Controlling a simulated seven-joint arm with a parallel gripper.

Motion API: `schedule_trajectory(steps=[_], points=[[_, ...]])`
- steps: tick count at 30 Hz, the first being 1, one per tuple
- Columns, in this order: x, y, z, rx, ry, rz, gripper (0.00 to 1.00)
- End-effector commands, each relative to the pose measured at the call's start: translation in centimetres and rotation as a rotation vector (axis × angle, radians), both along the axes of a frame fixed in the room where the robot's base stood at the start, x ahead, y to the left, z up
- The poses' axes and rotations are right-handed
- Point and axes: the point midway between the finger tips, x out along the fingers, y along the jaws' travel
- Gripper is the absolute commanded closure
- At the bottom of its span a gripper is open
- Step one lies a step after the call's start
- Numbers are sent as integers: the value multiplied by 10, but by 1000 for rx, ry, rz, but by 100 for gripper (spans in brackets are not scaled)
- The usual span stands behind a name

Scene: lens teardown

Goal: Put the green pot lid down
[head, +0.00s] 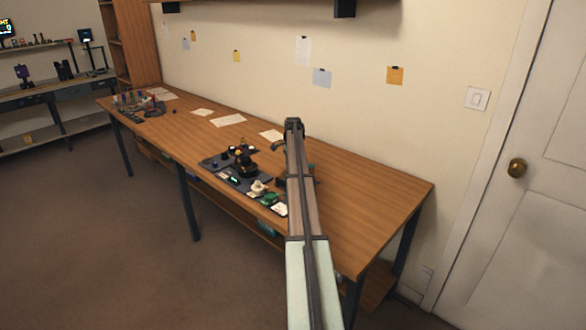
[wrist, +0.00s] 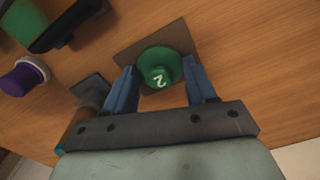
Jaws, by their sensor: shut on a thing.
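The green pot lid (wrist: 158,64) is round with a raised knob marked with a white 2. In the wrist view it sits between the blue fingertips of my gripper (wrist: 159,82), which is shut on it. A flat brown square plate (wrist: 127,57) shows beneath the lid. I cannot tell whether the lid touches the plate or is held above it. In the head view my arm covers this part of the bench, and the grip on the lid is not clear there.
The wooden bench (head: 375,195) has clear room to the right of my arm. A dark mat (head: 213,162) with several small parts lies left of it. In the wrist view, a purple-topped piece (wrist: 26,77) and a brown cylinder (wrist: 78,130) are near my gripper's left side.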

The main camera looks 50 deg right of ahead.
Motion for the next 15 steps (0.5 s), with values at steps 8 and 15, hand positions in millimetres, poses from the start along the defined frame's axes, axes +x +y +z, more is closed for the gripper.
schedule_trajectory(steps=[8,15], points=[[0,0,-1,0,-1,0,73],[0,0,-3,0,-1,0,32]])
